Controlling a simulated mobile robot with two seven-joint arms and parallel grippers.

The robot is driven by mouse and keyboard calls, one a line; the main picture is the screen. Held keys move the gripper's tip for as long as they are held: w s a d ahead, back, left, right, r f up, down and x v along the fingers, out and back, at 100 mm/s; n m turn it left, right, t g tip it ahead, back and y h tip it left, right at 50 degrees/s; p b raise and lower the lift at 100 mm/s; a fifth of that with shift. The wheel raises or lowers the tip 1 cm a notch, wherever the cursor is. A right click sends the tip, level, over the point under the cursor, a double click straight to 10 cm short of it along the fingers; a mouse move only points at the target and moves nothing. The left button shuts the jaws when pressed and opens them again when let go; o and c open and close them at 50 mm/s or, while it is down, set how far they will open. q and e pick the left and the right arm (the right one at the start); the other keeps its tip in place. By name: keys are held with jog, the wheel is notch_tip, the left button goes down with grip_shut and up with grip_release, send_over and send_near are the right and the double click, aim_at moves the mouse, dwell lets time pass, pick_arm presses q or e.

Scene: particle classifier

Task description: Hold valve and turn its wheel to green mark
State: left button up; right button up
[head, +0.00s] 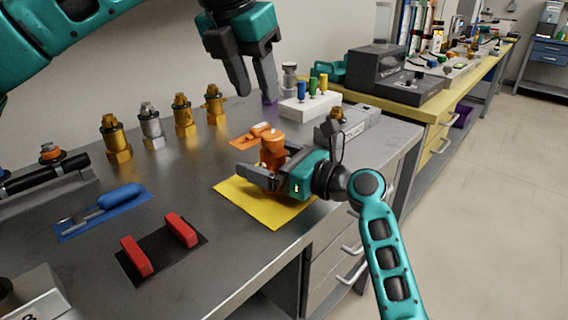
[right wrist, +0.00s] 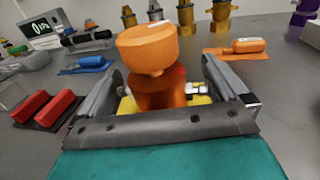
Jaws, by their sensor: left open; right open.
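The orange valve (head: 272,152) stands upright on a yellow mat (head: 285,215), with a broad round top that I take for its wheel (right wrist: 147,47). My right gripper (head: 258,170) is open around the valve's body, below the wheel. In the right wrist view the valve stands between its two fingers (right wrist: 162,82), with no clear contact. A small red patch shows on the body below the wheel; I can make out no green mark. My left gripper (head: 256,92) is open and empty, above the table behind the valve.
An orange-handled tool (head: 262,130) lies on an orange mat behind the valve. Several brass and steel fittings (head: 152,125) stand along the back. A blue-handled tool (head: 118,196) and red blocks (head: 137,256) lie at left. A white block with coloured pegs (head: 310,104) stands behind.

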jog(key=shift+w+a, duration=0.1)
jog(key=shift+a, duration=0.1)
jog(key=c, duration=1.3)
dwell(0.3)
dwell(0.4)
